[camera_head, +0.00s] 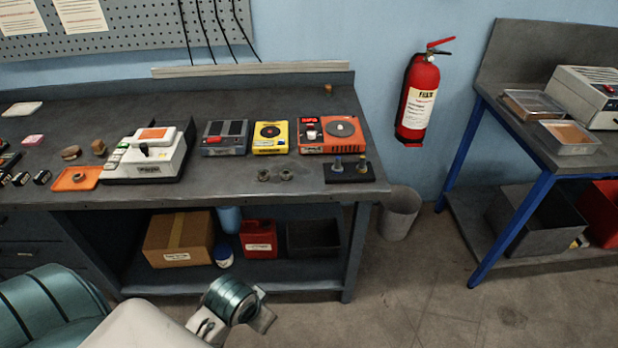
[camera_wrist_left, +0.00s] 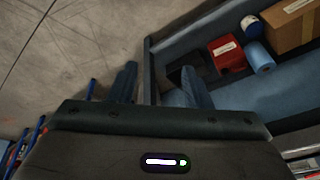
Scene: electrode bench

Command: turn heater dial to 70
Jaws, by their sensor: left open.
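The orange unit (camera_head: 331,134) on the right part of the bench looks like the heater. It has a round dark plate, a small red display and a pale dial (camera_head: 311,135) on its left side. The dial's setting is too small to read. My left gripper (camera_wrist_left: 158,85) shows in the left wrist view with its two fingers apart and nothing between them. It is away from the heater, with the floor and the bench's lower shelf below it. In the head view my left arm is low in front of the bench. My right gripper is not in view.
A yellow unit (camera_head: 270,137) and a grey unit (camera_head: 225,138) stand left of the heater. A dark block with two small posts (camera_head: 349,173) sits in front of it, beside two small nuts (camera_head: 275,175). The bench front (camera_head: 225,186) is mostly clear.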

